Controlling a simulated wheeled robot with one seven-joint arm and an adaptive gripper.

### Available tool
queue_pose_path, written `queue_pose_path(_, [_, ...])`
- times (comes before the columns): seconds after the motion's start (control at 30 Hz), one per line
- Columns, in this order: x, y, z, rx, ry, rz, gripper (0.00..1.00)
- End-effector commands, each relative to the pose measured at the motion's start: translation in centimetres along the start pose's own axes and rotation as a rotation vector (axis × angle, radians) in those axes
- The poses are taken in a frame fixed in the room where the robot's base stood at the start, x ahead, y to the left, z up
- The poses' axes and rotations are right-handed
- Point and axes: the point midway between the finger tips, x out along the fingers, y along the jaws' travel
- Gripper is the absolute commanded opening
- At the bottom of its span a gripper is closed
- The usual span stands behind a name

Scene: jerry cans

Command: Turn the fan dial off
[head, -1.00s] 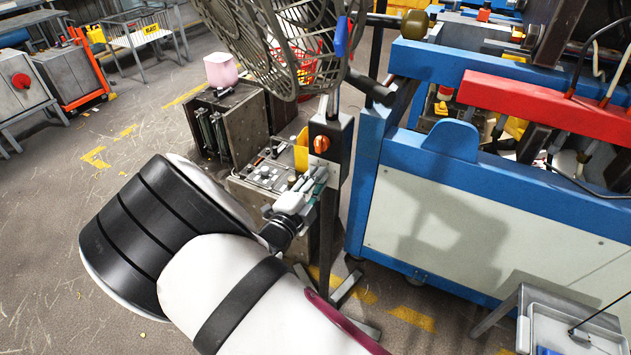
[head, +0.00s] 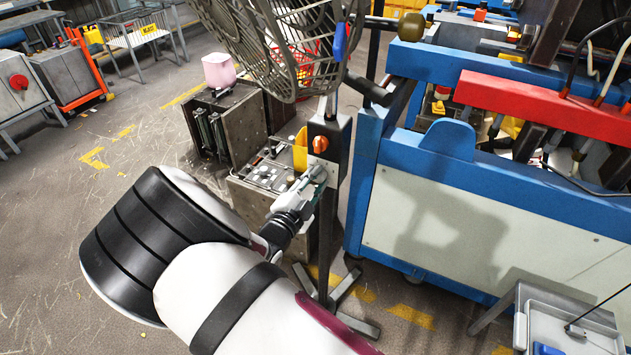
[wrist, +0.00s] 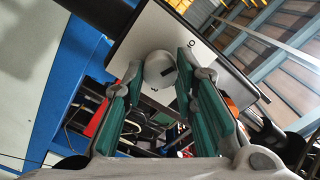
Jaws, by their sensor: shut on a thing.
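The fan's control box (head: 330,150) sits on the fan's post in the head view, below the round grille, with an orange knob on its upper part. In the wrist view, a round pale grey dial (wrist: 159,70) with a short dark mark sits on a white panel (wrist: 170,35) printed with a small "O". My gripper (wrist: 159,66) has its green-padded fingers on both sides of this dial and is shut on it. In the head view my gripper (head: 316,174) meets the box below the orange knob (head: 320,144); the grey dial is hidden there.
The fan grille (head: 285,45) hangs just above the box. A blue-framed machine (head: 480,225) stands close on the right. A metal unit with controls (head: 262,180) stands just behind my gripper. The floor at left is open.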

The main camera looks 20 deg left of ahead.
Motion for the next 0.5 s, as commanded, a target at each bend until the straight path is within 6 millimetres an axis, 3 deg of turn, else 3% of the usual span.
queue_pose_path(0.1, [-0.04, 0.15, 0.06, -0.003, -0.002, 0.002, 0.0])
queue_pose_path(0.13, [-0.03, 0.15, 0.06, -0.003, -0.002, 0.002, 0.33])
queue_pose_path(0.2, [-0.03, 0.13, 0.05, -0.002, -0.002, 0.002, 0.46])
queue_pose_path(0.5, [-0.08, 0.04, 0.03, 0.0, -0.001, 0.0, 0.46])
